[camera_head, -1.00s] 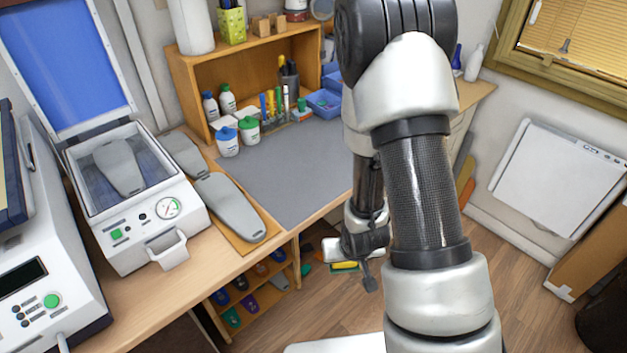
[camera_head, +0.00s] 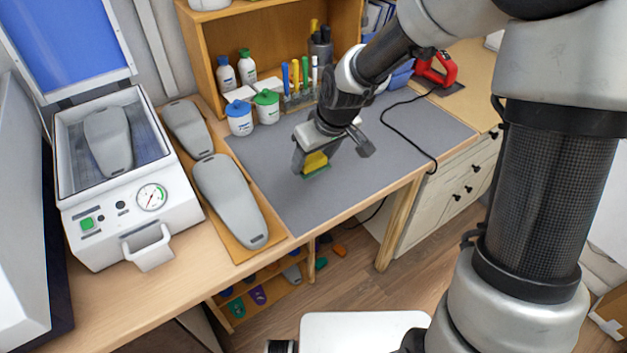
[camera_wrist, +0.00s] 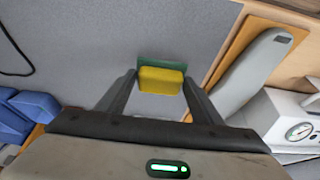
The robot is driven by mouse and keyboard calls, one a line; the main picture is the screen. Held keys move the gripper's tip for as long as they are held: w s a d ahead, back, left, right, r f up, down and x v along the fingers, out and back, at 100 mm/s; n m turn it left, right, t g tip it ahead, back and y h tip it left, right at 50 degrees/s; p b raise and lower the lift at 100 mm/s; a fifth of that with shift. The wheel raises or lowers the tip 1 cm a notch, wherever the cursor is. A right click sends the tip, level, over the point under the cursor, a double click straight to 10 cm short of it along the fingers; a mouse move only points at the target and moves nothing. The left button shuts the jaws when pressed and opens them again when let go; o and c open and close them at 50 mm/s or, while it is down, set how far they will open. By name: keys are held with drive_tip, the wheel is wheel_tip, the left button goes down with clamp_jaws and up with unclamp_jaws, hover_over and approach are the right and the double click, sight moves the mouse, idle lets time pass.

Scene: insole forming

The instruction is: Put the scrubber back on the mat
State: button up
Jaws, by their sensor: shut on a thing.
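The scrubber (camera_head: 316,163) is a small block, yellow on top with a green pad underneath. My gripper (camera_head: 309,160) is shut on it, over the middle of the mat in the head view. The mat (camera_head: 281,189) is a flat grey sheet on the bench. In the wrist view the scrubber (camera_wrist: 161,81) sits between the two fingers of my gripper (camera_wrist: 158,84), green side toward the mat (camera_wrist: 90,35). I cannot tell whether the pad touches the mat or is just above it.
Grey insole forms (camera_head: 230,200) lie on a wooden board left of the mat. Bottles and white jars (camera_head: 239,118) and a pen holder (camera_head: 299,99) stand behind. The mat's front is clear.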

sight(317, 173)
drive_tip(key=shift+f+b, duration=0.35)
drive_tip(key=shift+f, duration=3.1)
drive_tip(key=shift+f, duration=0.1)
drive_tip(key=o, duration=1)
drive_tip(key=shift+s+d+r, duration=0.1)
drive_tip(key=shift+r, duration=0.4)
drive_tip(key=p+v, duration=0.2)
drive_tip(key=v, duration=0.9)
drive_tip(key=shift+s+r+p, duration=0.1)
drive_tip(key=shift+p, duration=0.3)
